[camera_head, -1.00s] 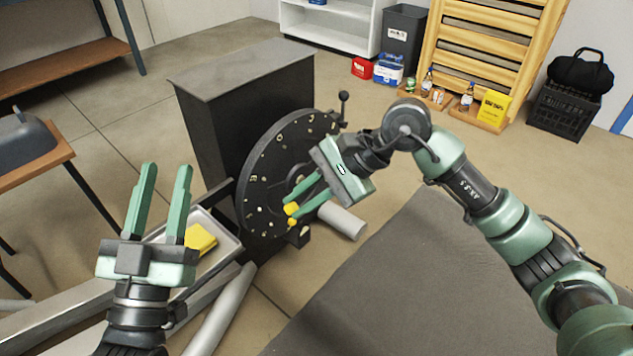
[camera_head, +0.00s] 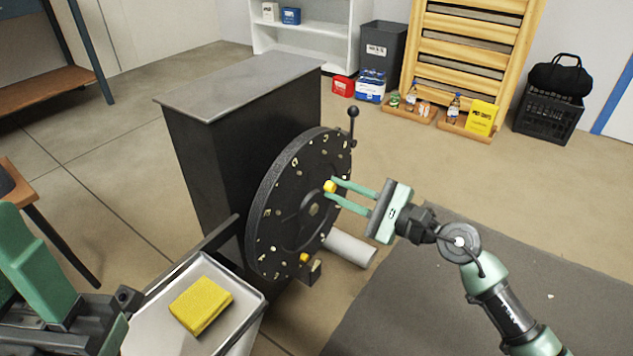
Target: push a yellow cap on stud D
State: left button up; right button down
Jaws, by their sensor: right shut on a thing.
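A dark round disc (camera_head: 275,222) with pale letters and small studs stands upright on the front of a dark cabinet. My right gripper (camera_head: 331,187) is shut on a yellow cap (camera_head: 329,186) at its fingertips. The cap is in front of the right part of the disc; I cannot tell whether it touches a stud. Another yellow cap (camera_head: 304,258) shows at the disc's lower edge. I cannot pick out stud D for certain. My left gripper (camera_head: 30,255) is partly cut off at the left edge, and its opening is unclear.
The grey-topped cabinet (camera_head: 200,150) stands behind the disc. A metal tray (camera_head: 247,290) holds a yellow block (camera_head: 201,304) at lower left. A black-knobbed lever (camera_head: 353,113) rises at the disc's upper right. A pale cylinder (camera_head: 350,249) sticks out below the gripper.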

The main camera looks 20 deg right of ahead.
aim_at(301, 174)
jog(key=shift+p+x, duration=0.4)
jog(key=shift+x, duration=0.4)
jog(key=shift+p+x, duration=0.6)
jog(key=shift+x, duration=1.6)
jog(key=shift+w+a+r, duration=0.1)
jog(key=shift+w+a, duration=0.25)
jog(key=shift+w, duration=0.1)
